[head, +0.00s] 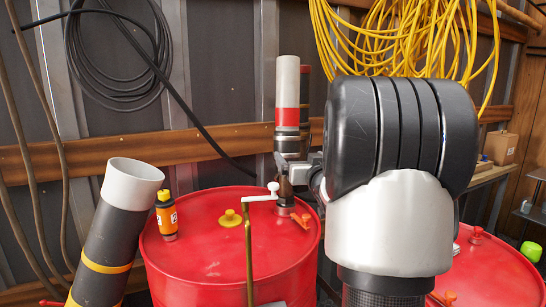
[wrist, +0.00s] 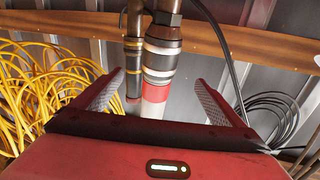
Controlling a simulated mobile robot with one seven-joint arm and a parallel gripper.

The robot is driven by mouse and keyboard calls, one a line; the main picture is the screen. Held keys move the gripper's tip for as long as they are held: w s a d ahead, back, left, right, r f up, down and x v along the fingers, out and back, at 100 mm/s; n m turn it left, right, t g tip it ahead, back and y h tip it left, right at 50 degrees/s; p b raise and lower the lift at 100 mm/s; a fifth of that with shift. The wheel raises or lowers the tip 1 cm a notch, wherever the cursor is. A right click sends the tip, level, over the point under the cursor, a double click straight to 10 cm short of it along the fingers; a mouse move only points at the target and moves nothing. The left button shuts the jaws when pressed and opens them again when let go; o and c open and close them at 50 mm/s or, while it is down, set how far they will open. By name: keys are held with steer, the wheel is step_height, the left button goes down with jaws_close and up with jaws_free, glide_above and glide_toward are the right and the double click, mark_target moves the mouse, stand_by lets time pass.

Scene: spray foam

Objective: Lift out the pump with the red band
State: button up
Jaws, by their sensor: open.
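The pump with the red band (head: 287,117) stands upright at the back of the left red drum (head: 200,262). Its top is white, the red band is below, and its lower part is dark. In the wrist view the same pump (wrist: 163,62) runs between my two finger pads, with a gap at each side; its white end passes out of sight behind my gripper's body. My gripper (wrist: 157,82) is open and holds nothing. In the head view my gripper (head: 297,172) is small beside the pump's lower part, partly hidden by my arm.
A second, dark pump (head: 305,92) stands close behind the first; it also shows in the wrist view (wrist: 133,52). A grey tube (head: 112,220) leans at left.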

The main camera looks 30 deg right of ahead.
mark_target(287, 144)
steer(key=p+x, duration=0.1)
steer(key=x, duration=1.5)
steer(key=shift+w+f, duration=0.1)
steer(key=shift+w, duration=0.1)
